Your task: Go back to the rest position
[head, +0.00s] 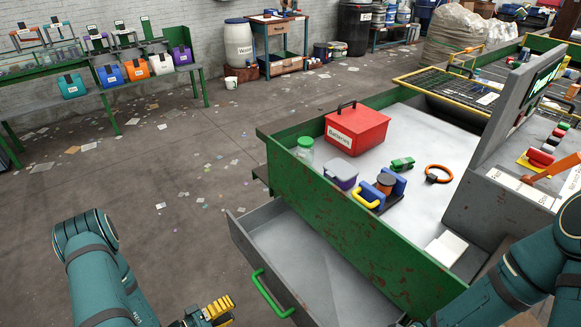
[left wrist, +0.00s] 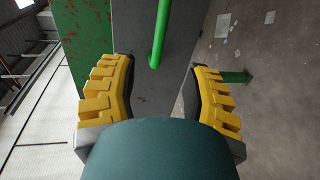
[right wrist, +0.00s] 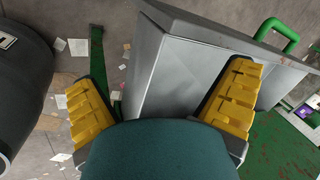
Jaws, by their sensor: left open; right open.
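My left gripper (head: 212,314) is at the bottom of the head view, left of the pulled-out grey drawer (head: 243,235). In the left wrist view its yellow fingers (left wrist: 161,92) are apart with nothing between them. The drawer's green handle (left wrist: 160,35) shows ahead of them, clear of the fingers. My right arm (head: 530,270) comes in at the lower right of the head view; its gripper is out of that view. In the right wrist view the right gripper's fingers (right wrist: 160,105) are apart, with grey drawer metal (right wrist: 180,75) behind them and nothing visibly held.
The green-sided sorting table (head: 350,205) holds a red Batteries box (head: 357,133), a green-lidded jar (head: 305,148), a purple-lidded tub (head: 341,177), a blue holder (head: 383,187), a green toy car (head: 402,163) and an orange ring (head: 438,171). The visible drawer floor is bare.

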